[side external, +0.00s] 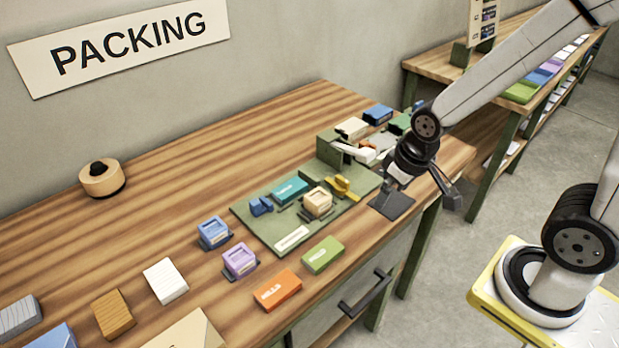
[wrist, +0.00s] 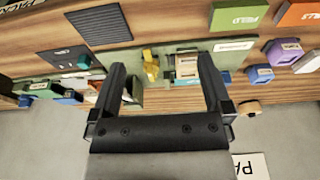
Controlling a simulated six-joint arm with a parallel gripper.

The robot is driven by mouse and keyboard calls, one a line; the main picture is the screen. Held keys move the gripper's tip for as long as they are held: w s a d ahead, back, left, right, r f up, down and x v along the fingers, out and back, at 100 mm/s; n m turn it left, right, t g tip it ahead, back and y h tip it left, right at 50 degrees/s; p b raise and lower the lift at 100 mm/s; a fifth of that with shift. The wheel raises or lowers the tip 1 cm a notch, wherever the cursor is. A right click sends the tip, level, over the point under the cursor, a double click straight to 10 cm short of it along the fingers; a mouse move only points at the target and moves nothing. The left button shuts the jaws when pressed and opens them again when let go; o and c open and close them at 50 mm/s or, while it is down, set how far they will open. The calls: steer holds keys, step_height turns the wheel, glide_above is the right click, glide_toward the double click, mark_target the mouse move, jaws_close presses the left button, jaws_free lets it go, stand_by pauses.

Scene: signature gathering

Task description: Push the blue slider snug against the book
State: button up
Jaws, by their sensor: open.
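The blue slider (side external: 261,206) sits at the left end of the green fixture board (side external: 262,230), close to a teal book (side external: 289,190). Whether slider and book touch is too small to tell. A cream block (side external: 318,202) stands on the board, with a yellow slider (side external: 343,186) to its right. In the wrist view the yellow slider (wrist: 151,66) and cream block (wrist: 187,66) show between the fingers, and a small blue part, seemingly the blue slider (wrist: 224,77), shows beyond the right finger. My gripper (side external: 425,182) is open and empty, right of the board; its fingers (wrist: 162,65) are spread wide.
A green block (side external: 323,254), an orange block (side external: 278,290), a purple box (side external: 240,259) and a blue box (side external: 214,232) lie around the board's front and left. A dark pad (side external: 391,204) lies near my gripper. The table's back left is mostly clear.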

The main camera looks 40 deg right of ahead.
steer(key=c, duration=0.4)
steer(key=n+g, duration=0.1)
steer(key=n, duration=0.8)
glide_toward(255, 202)
steer(key=s+d, duration=0.2)
steer(key=d, duration=0.1)
steer(key=s+d, duration=0.5)
steer(key=d, duration=0.1)
steer(key=shift+s+r, duration=0.25)
steer(key=shift+s, duration=0.15)
steer(key=shift+c, duration=0.2)
steer(key=w+a+n, duration=0.2)
steer(key=w+a+f+n+g, duration=0.1)
steer(key=w+a+n, duration=0.2)
steer(key=w+a+f+n, duration=0.1)
steer(key=w+a+n, duration=0.2)
steer(key=shift+w+f, duration=0.25)
steer(key=shift+w+a+f+n+g, duration=0.15)
steer(key=shift+w+a+n+g, duration=0.2)
steer(key=shift+a+n, duration=0.2)
steer(key=shift+f, duration=0.15)
steer(key=shift+f, duration=3.75)
